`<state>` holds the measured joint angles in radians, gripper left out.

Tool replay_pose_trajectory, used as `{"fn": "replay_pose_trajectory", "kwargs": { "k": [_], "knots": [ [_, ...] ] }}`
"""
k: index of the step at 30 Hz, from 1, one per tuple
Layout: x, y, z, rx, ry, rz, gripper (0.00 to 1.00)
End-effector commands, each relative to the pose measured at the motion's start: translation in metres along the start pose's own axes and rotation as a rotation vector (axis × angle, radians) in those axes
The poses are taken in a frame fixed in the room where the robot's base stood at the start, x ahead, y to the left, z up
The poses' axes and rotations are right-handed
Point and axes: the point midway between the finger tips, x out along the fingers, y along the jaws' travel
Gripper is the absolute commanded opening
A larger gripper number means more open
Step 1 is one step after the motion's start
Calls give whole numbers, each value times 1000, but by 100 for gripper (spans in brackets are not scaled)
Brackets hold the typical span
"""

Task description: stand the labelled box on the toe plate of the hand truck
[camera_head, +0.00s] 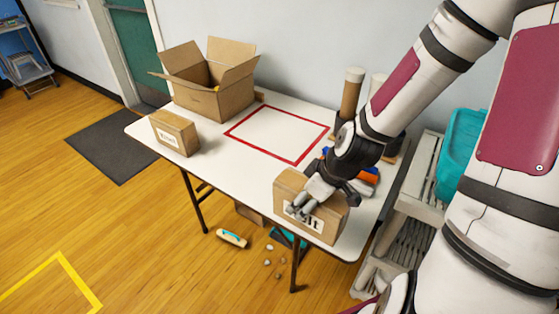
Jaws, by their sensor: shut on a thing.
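A brown cardboard box with a white label (335,219) sits at the near right corner of the white table. My gripper (300,208) reaches down over it from the right and is shut on it. My fingers cover part of the label, so the lettering is only partly readable. A second, smaller labelled cardboard box (175,134) stands at the table's left end, apart from my gripper. I cannot make out a hand truck or its toe plate in this view.
The white table (215,165) also bears an open carton (210,98), a red outlined rectangle (279,133) and upright rolls (351,92). A grey shelf (412,205) stands close on the right. Small items lie on the floor below. Yellow tape (62,262) marks open floor at lower left.

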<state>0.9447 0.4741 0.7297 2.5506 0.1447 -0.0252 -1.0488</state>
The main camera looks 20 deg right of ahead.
Motion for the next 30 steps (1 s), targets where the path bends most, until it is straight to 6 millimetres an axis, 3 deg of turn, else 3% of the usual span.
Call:
{"fn": "replay_pose_trajectory", "kwargs": {
  "k": [11, 30],
  "knots": [
    [2, 0, -8, 52, -8, 16, 21],
    [6, 10, -72, 478, -11, 196, 21]
  ]
}}
